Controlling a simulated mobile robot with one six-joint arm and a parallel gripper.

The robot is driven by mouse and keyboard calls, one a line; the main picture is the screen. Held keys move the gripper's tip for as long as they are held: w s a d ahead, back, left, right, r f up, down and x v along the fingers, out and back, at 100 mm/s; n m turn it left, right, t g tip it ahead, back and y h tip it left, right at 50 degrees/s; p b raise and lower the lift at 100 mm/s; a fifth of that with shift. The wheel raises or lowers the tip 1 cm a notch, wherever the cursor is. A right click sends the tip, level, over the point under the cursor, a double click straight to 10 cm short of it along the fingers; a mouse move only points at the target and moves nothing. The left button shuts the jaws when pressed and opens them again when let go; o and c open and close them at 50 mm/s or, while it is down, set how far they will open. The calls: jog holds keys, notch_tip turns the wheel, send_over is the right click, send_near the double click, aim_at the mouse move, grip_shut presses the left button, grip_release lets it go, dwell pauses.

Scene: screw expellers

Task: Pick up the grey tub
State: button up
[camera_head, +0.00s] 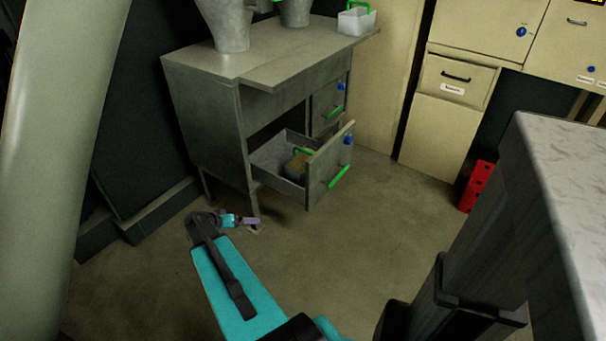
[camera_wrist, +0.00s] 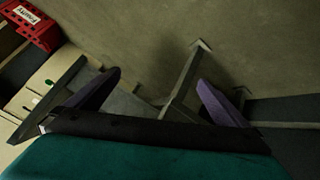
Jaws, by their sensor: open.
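A small grey tub (camera_head: 296,166) with a green handle and brownish contents sits inside the open lower drawer (camera_head: 268,166) of a grey cabinet. The drawer front hides part of it. A paler whitish tub (camera_head: 355,22), also with a green handle, stands on the cabinet top at the back right. My gripper (camera_head: 250,222) is low in front of the cabinet, left of the open drawer and apart from both tubs. In the wrist view my gripper (camera_wrist: 158,92) has its purple fingers wide apart with nothing held. I cannot make out a tub in that view.
The grey cabinet (camera_head: 215,120) carries tall grey containers (camera_head: 226,25) on top. The drawer front (camera_head: 330,165) with its green handle juts into the room. A red crate (camera_head: 476,187) stands by cream cabinets. A pale-topped counter (camera_head: 565,160) is at right. Floor between is clear.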

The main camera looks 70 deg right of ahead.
jog(key=s+d+r+m+h+b, duration=0.1)
jog(key=s+d+r+m, duration=0.1)
jog(key=d, duration=0.6)
jog(key=s+d+r+m+g+h+b, duration=0.1)
jog(key=s+d+r, duration=0.3)
jog(key=d, duration=0.5)
jog(key=s+d+r+m+h+b, duration=0.2)
jog(key=d+r+m, duration=0.1)
jog(key=d, duration=0.5)
jog(key=shift+s+d+r+g+h, duration=0.3)
jog(key=shift+s+r, duration=0.05)
jog(key=shift+s, duration=0.05)
jog(key=x, duration=0.7)
jog(key=shift+d+f+b, duration=0.15)
jog(key=shift+f+b, duration=0.05)
jog(key=shift+b, duration=0.15)
jog(key=shift+s+d+f, duration=0.15)
jog(key=shift+d+f, duration=0.35)
jog(key=shift+f, duration=0.1)
jog(key=shift+r, duration=0.35)
jog(key=shift+x, duration=2.65)
